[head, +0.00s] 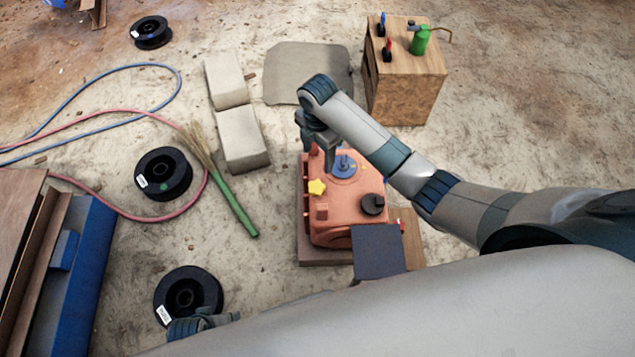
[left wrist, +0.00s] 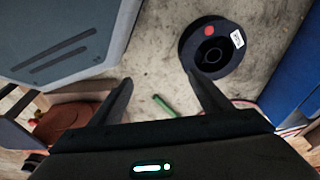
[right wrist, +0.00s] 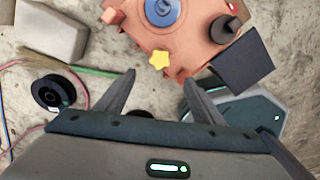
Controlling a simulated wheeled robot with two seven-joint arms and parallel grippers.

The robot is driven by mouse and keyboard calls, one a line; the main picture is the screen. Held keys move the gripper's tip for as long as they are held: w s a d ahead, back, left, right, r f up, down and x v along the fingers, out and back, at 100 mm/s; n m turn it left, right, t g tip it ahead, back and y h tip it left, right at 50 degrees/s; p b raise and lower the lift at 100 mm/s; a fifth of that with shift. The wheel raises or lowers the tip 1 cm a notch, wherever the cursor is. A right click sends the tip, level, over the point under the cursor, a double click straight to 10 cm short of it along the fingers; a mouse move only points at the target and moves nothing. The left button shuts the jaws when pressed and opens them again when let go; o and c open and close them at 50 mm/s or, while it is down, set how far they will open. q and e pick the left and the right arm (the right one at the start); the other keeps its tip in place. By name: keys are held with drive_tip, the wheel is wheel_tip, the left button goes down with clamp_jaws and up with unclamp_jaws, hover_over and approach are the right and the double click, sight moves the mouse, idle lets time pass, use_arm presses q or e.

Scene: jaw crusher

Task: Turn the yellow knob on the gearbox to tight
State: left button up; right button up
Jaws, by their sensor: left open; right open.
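The orange gearbox (head: 345,218) stands on a low base in the middle of the head view. The star-shaped yellow knob (head: 317,187) is on its left side; the right wrist view also shows the knob (right wrist: 158,60), ahead of and between the fingers. A blue round part (head: 344,167) and a black knob (head: 373,204) are on the gearbox top. My right gripper (head: 322,160) is open and empty over the gearbox's far end, apart from the yellow knob. My left gripper (left wrist: 165,95) is open and empty in the left wrist view, pointing at the floor and away from the knob.
A dark grey box (head: 378,250) adjoins the gearbox's near right corner. A green-handled broom (head: 235,205) and black spools (head: 163,173) lie to the left. Pale blocks (head: 240,138) and a wooden box (head: 405,85) stand farther back.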

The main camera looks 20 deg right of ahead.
sight(318, 186)
wheel_tip(318, 186, down, 16)
drive_tip(key=b, duration=0.3)
use_arm(q)
wheel_tip(318, 186, up, 9)
drive_tip(key=shift+s, duration=0.15)
use_arm(e)
drive_tip(key=shift+f, duration=0.65)
use_arm(q)
drive_tip(key=shift+d+r, duration=0.1)
use_arm(e)
drive_tip(key=c, duration=1)
